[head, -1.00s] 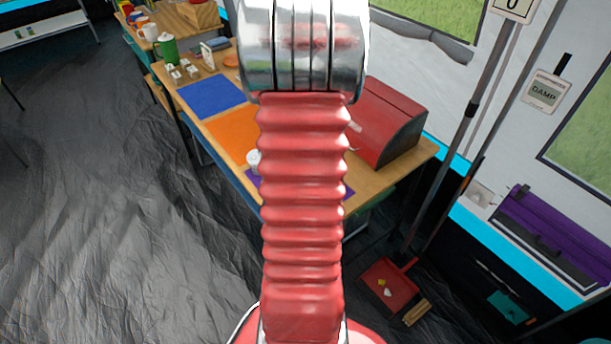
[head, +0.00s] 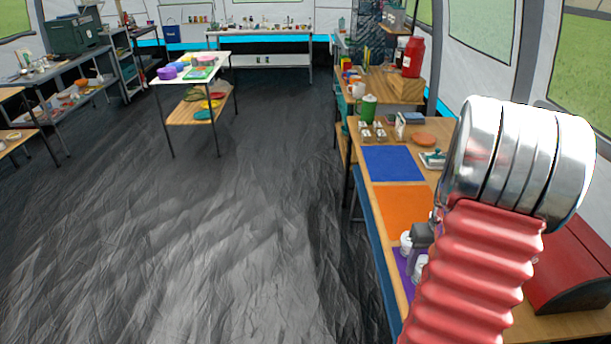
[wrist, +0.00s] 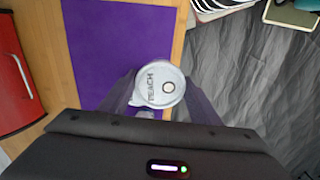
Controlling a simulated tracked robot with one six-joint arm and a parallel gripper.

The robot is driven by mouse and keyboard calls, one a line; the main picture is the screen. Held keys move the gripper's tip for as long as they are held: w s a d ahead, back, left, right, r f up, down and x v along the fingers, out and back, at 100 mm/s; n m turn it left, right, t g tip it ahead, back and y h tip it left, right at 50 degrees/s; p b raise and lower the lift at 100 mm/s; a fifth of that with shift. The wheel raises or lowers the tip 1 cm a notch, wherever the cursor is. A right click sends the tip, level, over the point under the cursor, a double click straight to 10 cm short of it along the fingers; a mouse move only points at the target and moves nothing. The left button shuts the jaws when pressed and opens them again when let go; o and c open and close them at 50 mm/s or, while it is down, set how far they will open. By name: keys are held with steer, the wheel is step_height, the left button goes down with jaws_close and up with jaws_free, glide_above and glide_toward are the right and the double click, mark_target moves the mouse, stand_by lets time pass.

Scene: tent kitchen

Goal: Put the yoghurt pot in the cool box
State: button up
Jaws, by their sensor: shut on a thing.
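A blue box with a pale top (head: 171,35) at the far back left may be the cool box.
The wooden table holds a blue mat (head: 392,163), an orange mat (head: 402,207) and a red bin (head: 570,270). A green mug (head: 368,107) stands farther back. A white-topped table (head: 215,65) stands left of centre. The dark floor (head: 200,240) between is open.

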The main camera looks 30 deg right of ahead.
steer(key=w+a+f+n, duration=0.2)
steer(key=w+a+f, duration=0.2)
steer(key=w+a, duration=0.75)
steer(key=w+a+f+n, duration=0.25)
steer(key=w+a, duration=0.65)
steer(key=a, duration=0.6)
steer(key=w+a+f, duration=0.1)
steer(key=a, duration=0.5)
steer(key=w+a+f+n, duration=0.1)
steer(key=a+f, duration=0.1)
steer(key=a, duration=0.5)
steer(key=shift+w+a+f, duration=0.15)
steer(key=shift+w+f, duration=0.05)
steer(key=shift+w, duration=0.05)
steer(key=shift+s+n, duration=0.1)
steer(key=shift+n, duration=0.15)
